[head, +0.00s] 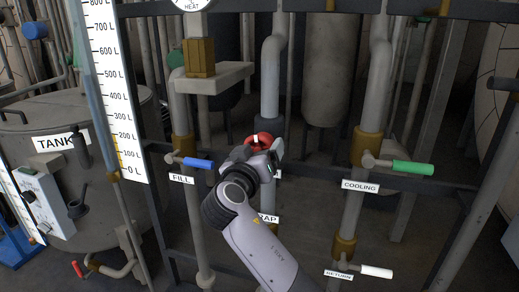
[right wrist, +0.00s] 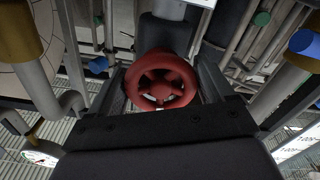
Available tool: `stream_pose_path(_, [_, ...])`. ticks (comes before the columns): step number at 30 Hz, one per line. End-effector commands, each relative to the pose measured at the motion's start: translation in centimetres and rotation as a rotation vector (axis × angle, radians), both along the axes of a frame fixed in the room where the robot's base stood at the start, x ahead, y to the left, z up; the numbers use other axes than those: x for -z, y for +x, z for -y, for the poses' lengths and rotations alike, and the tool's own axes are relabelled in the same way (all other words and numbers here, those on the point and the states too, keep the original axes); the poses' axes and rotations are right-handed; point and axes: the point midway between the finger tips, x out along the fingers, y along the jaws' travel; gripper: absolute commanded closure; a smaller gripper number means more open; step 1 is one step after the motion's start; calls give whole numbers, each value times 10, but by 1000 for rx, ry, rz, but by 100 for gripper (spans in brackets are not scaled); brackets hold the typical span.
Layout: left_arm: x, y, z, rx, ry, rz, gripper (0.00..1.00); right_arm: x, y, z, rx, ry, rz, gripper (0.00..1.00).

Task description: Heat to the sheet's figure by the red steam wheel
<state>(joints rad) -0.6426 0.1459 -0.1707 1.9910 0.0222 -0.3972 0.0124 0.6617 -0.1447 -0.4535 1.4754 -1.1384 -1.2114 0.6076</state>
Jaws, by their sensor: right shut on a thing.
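The red steam wheel (head: 258,138) is on the middle vertical pipe in the head view, partly hidden by my right gripper (head: 252,152). In the right wrist view the red wheel (right wrist: 161,81) shows nearly whole, with its spokes, between the two fingers of my right gripper (right wrist: 163,88). The right gripper is shut on the wheel's rim. The heat gauge (head: 192,4) is at the top edge of the head view and is mostly cut off, so its needle cannot be read. The sheet is not recognisable in view. My left gripper is not in view.
A blue-handled FILL valve (head: 197,163) is just left of my right gripper. A green-handled COOLING valve (head: 412,168) and a white-handled RETURN valve (head: 376,271) are to the right. A litre scale (head: 112,90) and the tank (head: 110,110) stand left. Horizontal rails cross the pipes.

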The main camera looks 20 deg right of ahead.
Motion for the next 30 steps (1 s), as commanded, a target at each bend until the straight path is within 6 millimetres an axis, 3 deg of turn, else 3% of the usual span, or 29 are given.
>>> stream_pose_path(18, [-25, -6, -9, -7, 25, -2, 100, -6, -1, 3, 2, -437, -293, 49])
stream_pose_path(30, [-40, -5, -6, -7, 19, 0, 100, -5, -1, 3, 2, -593, -395, 49])
